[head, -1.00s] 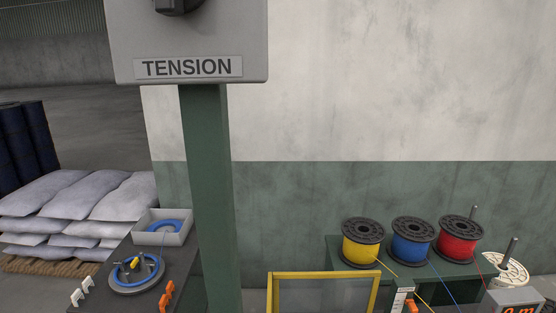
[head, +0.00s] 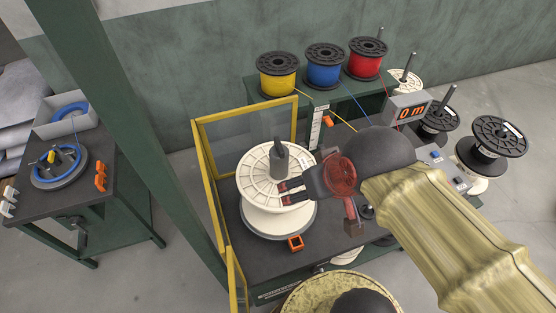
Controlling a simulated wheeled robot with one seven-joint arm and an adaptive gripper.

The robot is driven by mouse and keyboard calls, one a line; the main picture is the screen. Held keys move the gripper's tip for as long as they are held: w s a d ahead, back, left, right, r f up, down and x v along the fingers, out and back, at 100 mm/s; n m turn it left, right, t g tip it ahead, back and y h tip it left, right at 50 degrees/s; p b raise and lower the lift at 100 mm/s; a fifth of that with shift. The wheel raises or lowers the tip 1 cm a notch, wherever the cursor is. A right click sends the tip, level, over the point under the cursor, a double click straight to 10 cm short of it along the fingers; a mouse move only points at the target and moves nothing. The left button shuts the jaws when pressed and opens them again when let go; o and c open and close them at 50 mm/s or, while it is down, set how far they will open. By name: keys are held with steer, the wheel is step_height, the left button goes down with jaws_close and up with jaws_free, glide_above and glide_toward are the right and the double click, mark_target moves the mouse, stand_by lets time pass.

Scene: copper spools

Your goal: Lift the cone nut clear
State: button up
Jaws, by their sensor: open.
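The cone nut (head: 281,160) is a dark grey tapered piece on the hub of a white spool (head: 256,180). A spindle tip shows at its top. The white spool lies flat on a grey round base on the dark bench (head: 256,263), inside a yellow-framed guard. My gripper (head: 286,193) comes in from the right, low over the spool's upper flange. Its dark fingers with red parts point left and are apart, with nothing seen between them. The fingertips are just below the nut in the picture. Whether they touch the flange or nut cannot be told.
The yellow guard frame (head: 208,190) stands left and behind the spool. Yellow (head: 278,78), blue (head: 323,69) and red (head: 365,62) wire spools stand on a green shelf behind. An orange clip (head: 295,243) sits at the spool's front.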

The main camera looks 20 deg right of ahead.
steer(key=shift+c, duration=0.4)
steer(key=shift+r+p, duration=0.65)
steer(key=shift+p, duration=0.2)
steer(key=shift+c, duration=1.2)
steer(key=shift+r+g+p, duration=0.1)
steer(key=shift+g+p, duration=0.3)
steer(key=shift+p, duration=0.55)
steer(key=shift+c, duration=0.3)
steer(key=g+p, duration=0.5)
steer(key=p, duration=1.1)
glide_above(279, 144)
steer(key=shift+m, duration=0.3)
step_height(279, 144, down, 6)
steer(key=shift+f, duration=0.1)
steer(key=shift+f+b, duration=2)
steer(key=shift+f, duration=1.4)
